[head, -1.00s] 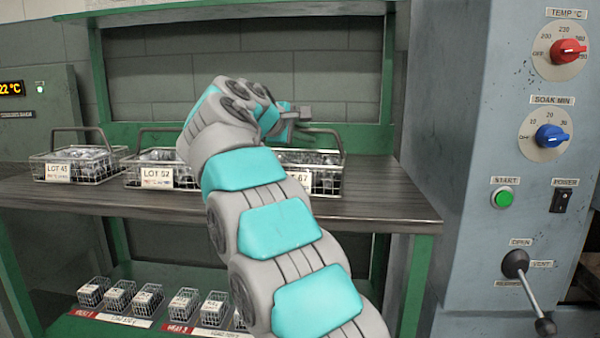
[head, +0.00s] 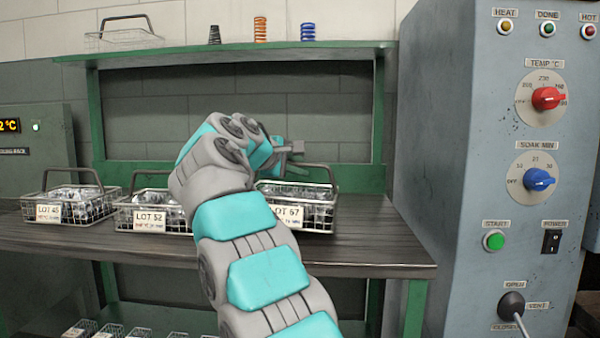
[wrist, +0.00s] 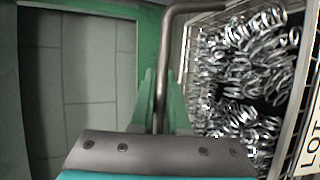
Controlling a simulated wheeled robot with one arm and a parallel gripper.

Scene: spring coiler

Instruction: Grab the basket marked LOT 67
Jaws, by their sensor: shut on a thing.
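The LOT 67 basket (head: 320,218) is a wire basket of shiny coiled springs at the right end of the row, partly hidden by my arm. Its dark bail handle (head: 318,166) stands up. My gripper (head: 288,152) is at this handle, above the back of the basket. In the wrist view the handle (wrist: 166,60) runs between the two green fingers of my gripper (wrist: 163,105), which is shut on it. The springs and part of the label show at the right there. I cannot tell whether the basket touches the bench.
The LOT 52 basket (head: 150,213) stands close to the left, and the LOT 45 basket (head: 68,205) is farther left. The dark bench top (head: 370,240) is clear to the right, up to the grey control cabinet (head: 450,150). An upper shelf (head: 230,53) holds springs and an empty basket.

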